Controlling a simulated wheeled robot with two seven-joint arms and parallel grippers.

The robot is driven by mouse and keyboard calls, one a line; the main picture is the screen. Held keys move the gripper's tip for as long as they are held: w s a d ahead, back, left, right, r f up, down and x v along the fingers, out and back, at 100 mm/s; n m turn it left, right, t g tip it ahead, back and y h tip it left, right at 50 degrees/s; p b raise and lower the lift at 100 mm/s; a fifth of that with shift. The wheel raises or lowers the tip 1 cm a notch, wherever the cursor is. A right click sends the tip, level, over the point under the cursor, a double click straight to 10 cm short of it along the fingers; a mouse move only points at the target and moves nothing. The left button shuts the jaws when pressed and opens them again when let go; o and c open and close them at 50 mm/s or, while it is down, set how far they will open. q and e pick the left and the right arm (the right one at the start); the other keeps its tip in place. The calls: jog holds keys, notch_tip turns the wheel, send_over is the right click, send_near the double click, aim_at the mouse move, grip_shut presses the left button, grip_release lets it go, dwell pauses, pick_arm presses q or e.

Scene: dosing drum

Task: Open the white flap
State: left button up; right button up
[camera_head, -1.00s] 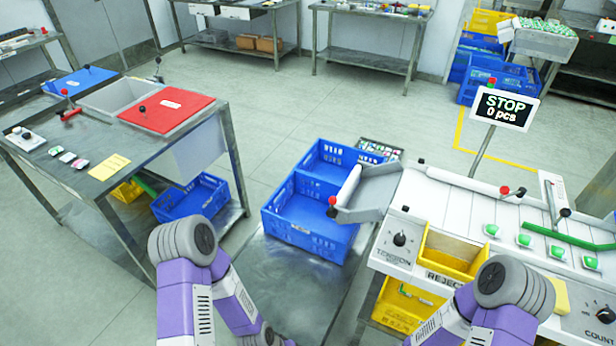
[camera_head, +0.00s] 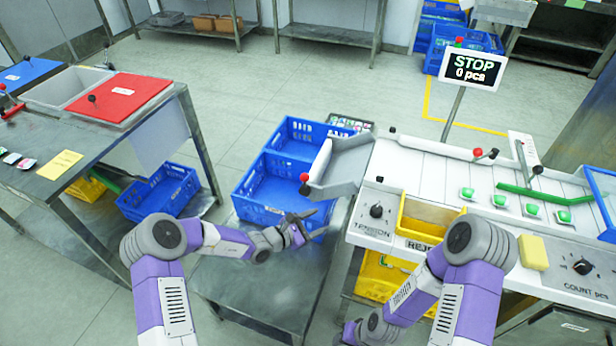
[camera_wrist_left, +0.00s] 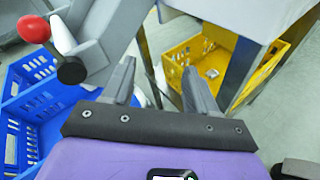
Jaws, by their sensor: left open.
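The white flap (camera_head: 318,160) is a narrow white panel at the left end of the grey chute on the dosing table. A red ball knob (camera_head: 304,177) sits at its near end. In the left wrist view, the red knob (camera_wrist_left: 33,29) and part of the white flap (camera_wrist_left: 62,35) show at the upper left. My left gripper (camera_head: 314,222) is open and empty, below and just in front of the knob, over the blue crate's near right corner. Its two fingers (camera_wrist_left: 160,68) are apart with nothing between them.
The blue crate (camera_head: 262,213) stands on a low metal platform left of the dosing table. A yellow reject bin (camera_head: 427,226) is set in the table, with another yellow crate (camera_wrist_left: 222,50) below. A STOP display (camera_head: 470,68) stands behind. A side table (camera_head: 60,135) is at left.

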aim_at(302, 180)
pick_arm(q)
jog(key=w+a+r+n+t+y, duration=0.1)
jog(key=w+a+n+t, duration=0.1)
jog(key=w, duration=0.1)
jog(key=w+a+r+n+t+y, duration=0.1)
jog(key=w+a+r+n+t, duration=0.1)
jog(key=w, duration=0.1)
jog(key=w+a+r+n+t+y, duration=0.1)
jog(key=w+a+r+n+t, duration=0.1)
jog(key=w, duration=0.1)
jog(key=shift+a+r+b, duration=0.1)
jog(key=shift+b, duration=0.2)
jog(key=shift+w+r, duration=0.1)
jog(key=shift+w, duration=0.15)
jog(key=shift+b+x, duration=1.2)
jog(key=shift+x, duration=2.35)
jog(key=shift+a, duration=0.1)
grip_shut()
